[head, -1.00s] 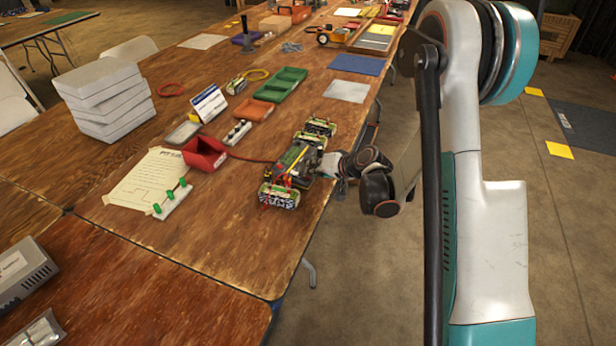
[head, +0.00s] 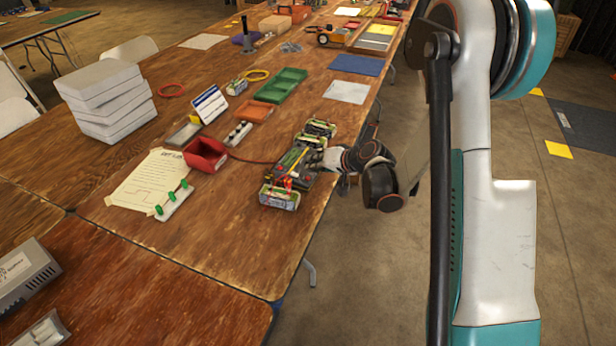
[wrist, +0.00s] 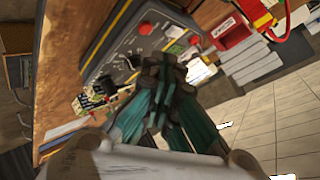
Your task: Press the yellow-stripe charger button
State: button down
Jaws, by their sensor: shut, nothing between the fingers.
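The dark grey charger with a yellow stripe (head: 294,158) lies near the right edge of the long wooden table, between green-and-white packs. I cannot tell which of these is the charger's press button. My gripper (head: 317,161) is at the charger's right side in the head view. In the wrist view the closed fingertips (wrist: 165,72) overlap the panel and hide part of it. Contact cannot be told.
Packs stand at the charger's near end (head: 279,198) and far end (head: 320,128). A paper sheet (head: 150,181) and a white stack (head: 104,98) lie further left.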

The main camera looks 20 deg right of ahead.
jog(key=shift+s+d+r+p, duration=0.15)
jog(key=shift+r+p, duration=0.25)
jog(key=shift+r, duration=0.45)
jog(key=shift+s+d+r+p, duration=0.1)
jog(key=shift+r+p, duration=0.3)
jog(key=shift+r, duration=0.45)
jog(key=s+a+r+n+g+h, duration=0.2)
jog(key=s+a+r+h, duration=0.1)
jog(key=s+r, duration=1.2)
jog(key=s+d+r+h, duration=0.1)
jog(key=s, duration=0.8)
jog(key=s+r+n+h, duration=0.1)
jog(key=s+h, duration=0.1)
jog(key=s, duration=0.7)
jog(key=shift+s+d+r, duration=0.35)
jog(key=shift+d, duration=0.05)
